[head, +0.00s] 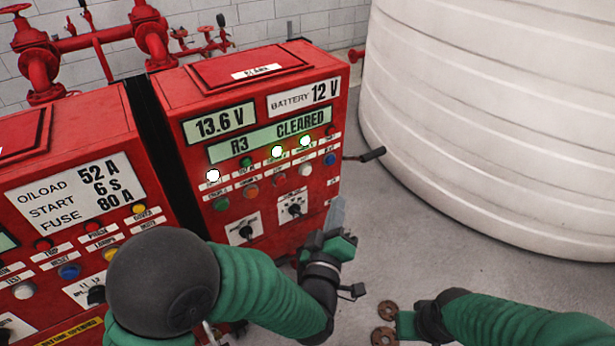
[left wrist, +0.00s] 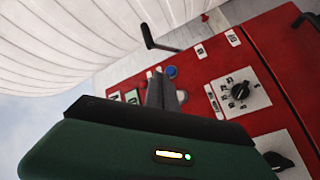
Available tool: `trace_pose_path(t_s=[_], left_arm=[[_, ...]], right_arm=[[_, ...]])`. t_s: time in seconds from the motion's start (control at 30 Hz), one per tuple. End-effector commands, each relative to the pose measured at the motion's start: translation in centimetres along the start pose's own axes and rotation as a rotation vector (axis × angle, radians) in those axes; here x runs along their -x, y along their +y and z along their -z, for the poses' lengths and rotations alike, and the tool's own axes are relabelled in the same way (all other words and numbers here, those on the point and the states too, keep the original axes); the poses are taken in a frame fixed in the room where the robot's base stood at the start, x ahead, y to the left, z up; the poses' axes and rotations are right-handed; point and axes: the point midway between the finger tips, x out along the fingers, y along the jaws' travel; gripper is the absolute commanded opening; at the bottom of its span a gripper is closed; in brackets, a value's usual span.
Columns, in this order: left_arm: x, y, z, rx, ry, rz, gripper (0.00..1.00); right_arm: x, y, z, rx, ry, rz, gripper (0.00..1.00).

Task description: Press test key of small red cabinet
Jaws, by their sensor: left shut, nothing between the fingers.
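The red cabinet (head: 170,92) with the "13.6 V", "BATTERY 12 V" and "R3 CLEARED" displays stands in the middle of the head view. Its front carries rows of small coloured keys (head: 249,193); their labels are too small to read surely, so I cannot tell which is the test key. My left gripper (head: 337,213) is shut and empty, in front of the panel's lower right. In the left wrist view its fingers (left wrist: 155,90) overlap the panel near a blue key (left wrist: 171,72) and a white key (left wrist: 182,97); contact cannot be told. My right gripper (head: 400,325) is low at right.
Another red cabinet (head: 75,125) with a "52 A" display stands at left. A black-handled lever (head: 371,155) sticks out of the middle cabinet's right side. A large white tank (head: 490,120) stands at right. Red pipes (head: 80,42) run behind. Grey floor is clear between cabinet and tank.

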Motion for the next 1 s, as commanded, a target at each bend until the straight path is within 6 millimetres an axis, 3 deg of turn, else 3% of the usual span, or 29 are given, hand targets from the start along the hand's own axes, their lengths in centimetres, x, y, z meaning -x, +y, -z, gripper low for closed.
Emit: trace_pose_path(t_s=[0.27, 0.67, 1.0], left_arm=[[-0.2, -0.2, 0.3, -0.003, 0.001, 0.001, 0.0], [-4.0, -2.9, 3.2, -0.005, 0.002, 0.002, 0.0], [-6.0, -4.4, 4.5, -0.005, 0.0, 0.001, 0.0]], right_arm=[[0.1, 0.0, 0.1, 0.0, 0.0, 0.0, 0.0], [1.1, 0.0, 0.3, 0.0, 0.0, 0.0, 0.0], [0.5, 0.0, 0.1, 0.0, 0.0, 0.0, 0.0]])
